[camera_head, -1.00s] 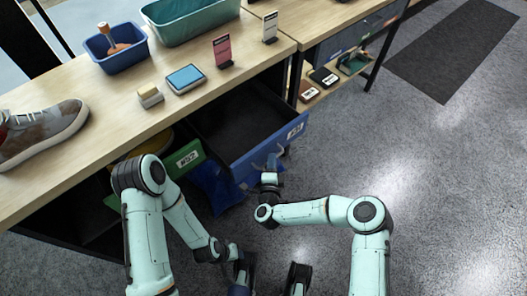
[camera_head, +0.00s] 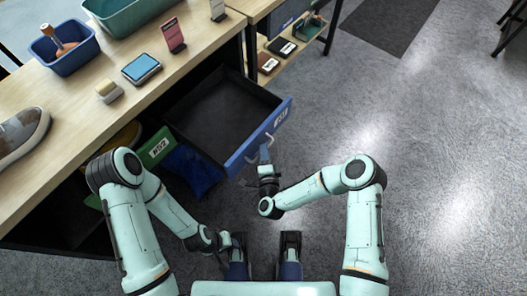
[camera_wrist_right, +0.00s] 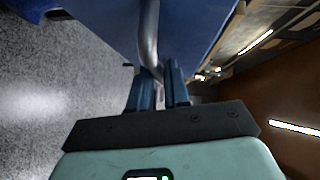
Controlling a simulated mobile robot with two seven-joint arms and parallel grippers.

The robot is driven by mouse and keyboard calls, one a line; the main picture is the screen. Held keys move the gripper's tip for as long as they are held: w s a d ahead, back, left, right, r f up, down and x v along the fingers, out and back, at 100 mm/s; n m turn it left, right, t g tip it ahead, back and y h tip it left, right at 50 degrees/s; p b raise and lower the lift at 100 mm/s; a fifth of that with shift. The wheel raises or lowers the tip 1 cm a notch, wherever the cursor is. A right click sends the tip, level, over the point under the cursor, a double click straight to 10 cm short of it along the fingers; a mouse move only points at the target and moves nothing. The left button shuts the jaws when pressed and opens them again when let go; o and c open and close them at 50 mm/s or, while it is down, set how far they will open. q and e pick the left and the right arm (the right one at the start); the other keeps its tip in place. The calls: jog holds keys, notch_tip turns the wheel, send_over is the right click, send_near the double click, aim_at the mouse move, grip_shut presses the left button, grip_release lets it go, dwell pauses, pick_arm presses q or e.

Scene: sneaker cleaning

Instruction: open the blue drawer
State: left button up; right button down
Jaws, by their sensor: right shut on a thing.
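The blue drawer (camera_head: 245,153) is pulled well out from under the wooden workbench, and its dark inside looks empty. It has a metal handle and a white label on its front. My right gripper (camera_head: 265,160) is at that front, shut on the handle. In the right wrist view, the gripper's fingers (camera_wrist_right: 159,82) are closed around the silver handle bar (camera_wrist_right: 149,38), with the blue drawer front (camera_wrist_right: 205,22) behind it. My left gripper (camera_head: 230,242) is low in the head view, away from the drawer; its fingers cannot be made out.
A green drawer front (camera_head: 156,146) sits to the left, with a crumpled blue thing (camera_head: 190,170) beside it. The workbench (camera_head: 90,118) carries a shoe (camera_head: 22,133), a blue bin (camera_head: 65,52) and a teal bin (camera_head: 130,12). The grey floor to the right is open.

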jog(key=c, duration=1.2)
grip_release()
jog(key=shift+o, duration=0.2)
jog(key=s+d+r+p, duration=0.1)
jog(key=s+r+p, duration=0.1)
jog(key=s, duration=1.1)
jog(key=shift+d, duration=0.25)
